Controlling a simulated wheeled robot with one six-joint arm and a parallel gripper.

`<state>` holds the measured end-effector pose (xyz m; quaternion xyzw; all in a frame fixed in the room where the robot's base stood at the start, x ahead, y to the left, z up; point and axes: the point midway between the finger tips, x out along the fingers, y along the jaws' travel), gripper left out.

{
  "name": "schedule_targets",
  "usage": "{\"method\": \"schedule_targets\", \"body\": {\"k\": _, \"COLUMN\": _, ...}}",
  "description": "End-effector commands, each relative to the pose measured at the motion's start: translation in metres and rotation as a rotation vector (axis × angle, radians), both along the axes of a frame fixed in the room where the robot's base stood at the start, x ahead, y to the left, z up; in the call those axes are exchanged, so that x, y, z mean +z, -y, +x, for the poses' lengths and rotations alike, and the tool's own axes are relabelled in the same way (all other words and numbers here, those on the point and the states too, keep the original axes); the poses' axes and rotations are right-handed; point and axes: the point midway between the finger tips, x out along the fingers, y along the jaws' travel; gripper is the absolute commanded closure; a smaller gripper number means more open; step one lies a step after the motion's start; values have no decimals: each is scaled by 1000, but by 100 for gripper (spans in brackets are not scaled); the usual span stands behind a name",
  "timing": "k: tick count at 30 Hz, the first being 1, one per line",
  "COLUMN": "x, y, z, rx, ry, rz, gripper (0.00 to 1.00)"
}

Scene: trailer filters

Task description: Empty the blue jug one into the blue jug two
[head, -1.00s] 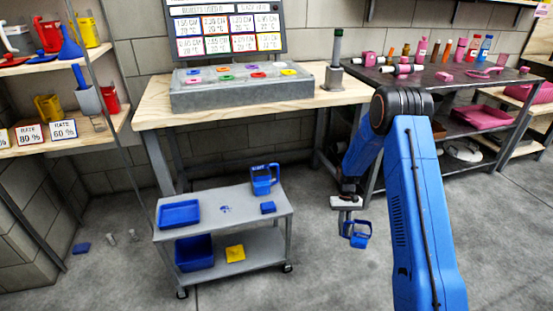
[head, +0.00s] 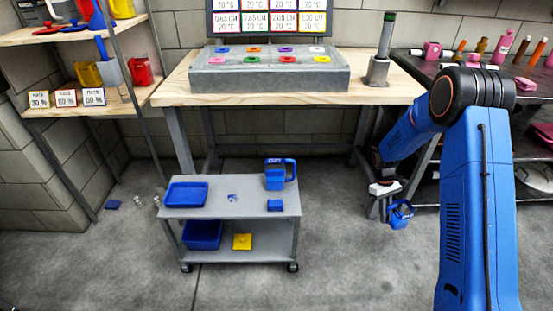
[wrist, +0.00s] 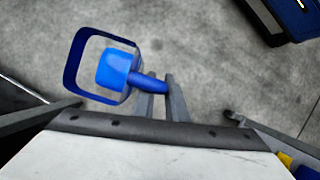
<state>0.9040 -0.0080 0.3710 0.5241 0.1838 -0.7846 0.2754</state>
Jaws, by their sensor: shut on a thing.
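A blue jug (head: 401,219) hangs from my gripper (head: 384,203), clear of the floor and right of the cart. In the wrist view the held jug (wrist: 73,65) shows its square rim, and my gripper (wrist: 160,92) is shut on its handle. A lighter blue block shows within the rim outline; I cannot tell whether it is contents or part of the jug. A second blue jug (head: 275,180) with pale lettering stands upright on the cart top at its back right, its handle to the right. The lettering is too small to read, and its inside is hidden.
The grey cart (head: 235,207) also carries a blue tray (head: 186,194) and a small blue block (head: 275,205). A blue bin (head: 202,235) and a yellow piece (head: 242,241) are below. A wooden workbench (head: 150,95) stands behind. Floor between cart and arm is clear.

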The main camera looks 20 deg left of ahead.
Motion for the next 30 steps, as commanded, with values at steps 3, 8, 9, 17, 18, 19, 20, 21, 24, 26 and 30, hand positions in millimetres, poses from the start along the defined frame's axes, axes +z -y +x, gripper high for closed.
{"method": "schedule_targets", "body": {"k": 3, "x": 16, "y": -21, "z": -1, "rx": 195, "ry": 2, "rz": 0, "gripper": 100}}
{"method": "schedule_targets", "body": {"k": 8, "x": 38, "y": -48, "z": -3, "rx": 472, "ry": 2, "rz": -1, "gripper": 100}}
{"method": "schedule_targets", "body": {"k": 9, "x": 44, "y": -55, "z": -4, "rx": 542, "ry": 2, "rz": 0, "gripper": 100}}
{"method": "schedule_targets", "body": {"k": 17, "x": 82, "y": -103, "z": -14, "rx": 1033, "ry": 3, "rz": -1, "gripper": 100}}
{"method": "schedule_targets", "body": {"k": 18, "x": 87, "y": -111, "z": -16, "rx": 1105, "ry": 3, "rz": 0, "gripper": 100}}
{"method": "schedule_targets", "body": {"k": 19, "x": 91, "y": -117, "z": -17, "rx": 1161, "ry": 3, "rz": -1, "gripper": 100}}
{"method": "schedule_targets", "body": {"k": 20, "x": 95, "y": -122, "z": -19, "rx": 1213, "ry": 3, "rz": -1, "gripper": 100}}
{"method": "schedule_targets", "body": {"k": 21, "x": 101, "y": -129, "z": -21, "rx": 1285, "ry": 3, "rz": -1, "gripper": 100}}
{"method": "schedule_targets", "body": {"k": 24, "x": 114, "y": -146, "z": -27, "rx": 1454, "ry": 3, "rz": -1, "gripper": 100}}
{"method": "schedule_targets", "body": {"k": 26, "x": 121, "y": -156, "z": -31, "rx": 1551, "ry": 3, "rz": -2, "gripper": 100}}
{"method": "schedule_targets", "body": {"k": 30, "x": 137, "y": -177, "z": -40, "rx": 1758, "ry": 4, "rz": -1, "gripper": 100}}
